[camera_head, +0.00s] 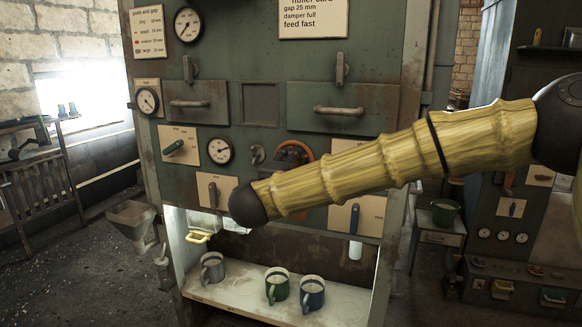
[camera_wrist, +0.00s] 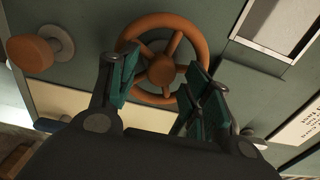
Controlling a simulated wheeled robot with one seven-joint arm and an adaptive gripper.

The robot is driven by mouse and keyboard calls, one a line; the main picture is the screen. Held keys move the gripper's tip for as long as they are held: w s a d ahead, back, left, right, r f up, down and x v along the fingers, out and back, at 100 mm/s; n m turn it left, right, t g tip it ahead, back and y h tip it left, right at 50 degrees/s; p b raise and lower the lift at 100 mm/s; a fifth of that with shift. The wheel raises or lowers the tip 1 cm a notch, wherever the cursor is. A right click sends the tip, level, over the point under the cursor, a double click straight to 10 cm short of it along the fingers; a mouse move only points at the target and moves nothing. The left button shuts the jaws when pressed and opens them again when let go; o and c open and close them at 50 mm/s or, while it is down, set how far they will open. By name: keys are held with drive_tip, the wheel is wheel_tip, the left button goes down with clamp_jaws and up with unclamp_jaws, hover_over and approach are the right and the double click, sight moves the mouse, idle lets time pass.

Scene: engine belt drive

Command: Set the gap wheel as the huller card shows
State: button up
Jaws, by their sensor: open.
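The huller card (camera_head: 312,14) at the top of the green machine panel reads gap 25 mm, damper full, feed fast; its heading is cut off. An orange spoked wheel (camera_head: 299,150) sits on the panel, partly hidden by my arm in the head view. In the wrist view the same wheel (camera_wrist: 160,70) faces me. My gripper (camera_wrist: 166,75) is open, its teal-padded fingers spread left and right of the hub, over the rim. Whether they touch the wheel I cannot tell. A round gauge (camera_head: 220,150) is left of the wheel; its reading is too small.
A green-handled lever plate (camera_head: 180,146) and a blue-handled plate (camera_head: 356,219) flank the wheel. An orange knob (camera_wrist: 32,53) is at its left in the wrist view. Several mugs, including a green one (camera_head: 277,289), stand on the shelf (camera_head: 345,300) below. Drawer handles (camera_head: 340,110) protrude above.

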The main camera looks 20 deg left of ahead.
drive_tip(key=s, duration=1.1)
drive_tip(key=shift+s+a, duration=0.2)
drive_tip(key=shift+s, duration=0.2)
idle(0.8)
